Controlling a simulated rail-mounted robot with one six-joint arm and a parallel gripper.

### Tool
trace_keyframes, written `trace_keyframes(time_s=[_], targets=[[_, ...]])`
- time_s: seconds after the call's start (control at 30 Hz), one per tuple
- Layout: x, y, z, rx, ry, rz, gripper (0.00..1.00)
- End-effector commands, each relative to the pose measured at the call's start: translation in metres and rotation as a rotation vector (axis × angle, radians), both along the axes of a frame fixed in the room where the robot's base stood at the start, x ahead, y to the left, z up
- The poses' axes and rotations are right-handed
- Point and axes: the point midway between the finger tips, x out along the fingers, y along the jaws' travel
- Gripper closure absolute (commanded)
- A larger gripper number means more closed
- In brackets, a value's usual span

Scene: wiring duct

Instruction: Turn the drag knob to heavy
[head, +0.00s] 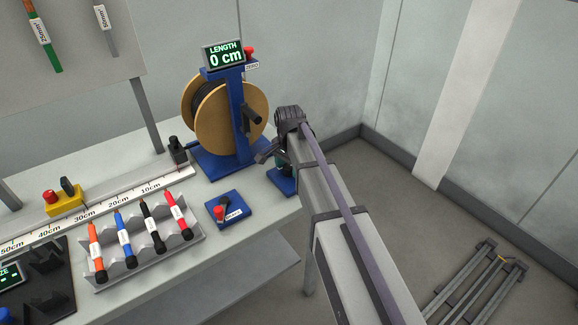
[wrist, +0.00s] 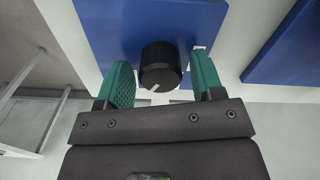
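The drag knob (wrist: 161,62) is a round black knob with a white pointer line, set on a blue plate (wrist: 150,20). In the wrist view the pointer is aimed to the lower left, towards my gripper's body. My gripper (wrist: 163,75) is open, with one green finger on each side of the knob and a visible gap on both sides. A small white label (wrist: 200,47) beside the right finger is partly hidden and unreadable. In the head view my gripper (head: 272,155) is over the blue plate (head: 283,183) at the bench's right edge, and it hides the knob.
The cable reel (head: 212,122) on its blue stand, with a display reading 0 cm (head: 225,55), is just left of my gripper. A blue box with a lever (head: 229,208) and a rack of coloured tools (head: 145,250) stand further left.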

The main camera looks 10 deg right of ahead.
Motion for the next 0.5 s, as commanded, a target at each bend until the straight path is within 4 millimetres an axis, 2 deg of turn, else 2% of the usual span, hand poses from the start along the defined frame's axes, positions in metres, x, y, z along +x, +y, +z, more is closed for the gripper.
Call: trace_keyframes(time_s=[0.3,0.37,0.5], targets=[[0.000,0.000,0.002,0.001,-0.001,0.001,0.32],[0.000,0.000,0.007,0.001,-0.001,0.001,0.32],[0.000,0.000,0.032,0.001,-0.001,0.001,0.32]])
